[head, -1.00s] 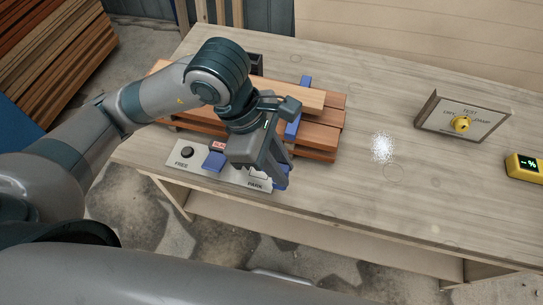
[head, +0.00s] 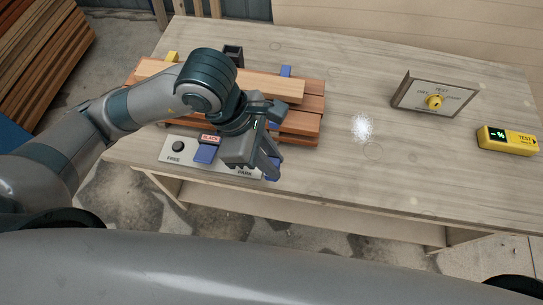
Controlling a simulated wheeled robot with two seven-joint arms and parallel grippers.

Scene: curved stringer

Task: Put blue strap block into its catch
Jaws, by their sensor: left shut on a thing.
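My left gripper (head: 268,170) reaches down over the near edge of the table, at the right end of a white panel (head: 186,158) marked FREE and PARK. It is shut on the blue strap block (head: 272,174), of which only a small blue part shows by the fingertips. My gripper and wrist hide part of the stack and panel, and I cannot make out the catch. My right gripper is out of view.
A yellow piece (head: 172,57) and a dark bracket (head: 233,54) stand behind the stack. A TEST box with a yellow knob (head: 435,101) and a yellow meter (head: 507,139) stand on the right. The table (head: 365,180) between is clear, apart from a white speckled patch (head: 362,128).

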